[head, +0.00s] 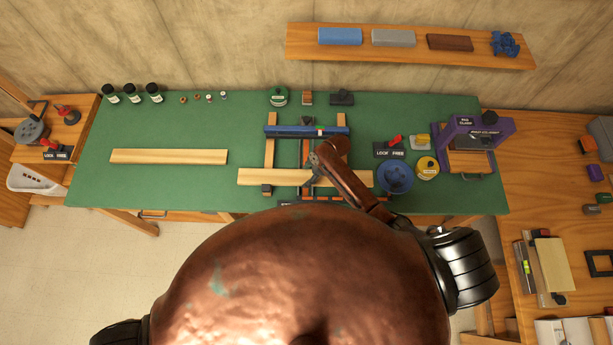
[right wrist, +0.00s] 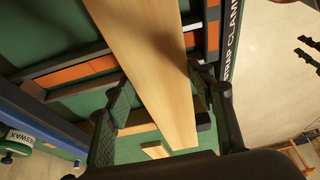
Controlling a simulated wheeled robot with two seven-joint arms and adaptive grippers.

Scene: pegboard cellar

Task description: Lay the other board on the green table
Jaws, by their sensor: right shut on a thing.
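One pale wooden board (head: 168,156) lies flat on the left part of the green table (head: 240,125), with clear table around it. The other pale board (head: 258,177) lies across the near part of the strap clamp (head: 270,150), in front of its blue bar (head: 290,131). My right gripper (head: 318,174) is at the middle of this board. In the right wrist view the same board (right wrist: 150,60) passes between the fingers, and the gripper is shut on it. I cannot tell whether the board touches the clamp bars below. My left gripper is not in view.
A blue bowl (head: 395,176) and yellow tin (head: 427,168) stand right of the board. A purple pad clamp (head: 470,135) stands at the right end. Small jars (head: 131,93) line the back left. Table around the left board is free.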

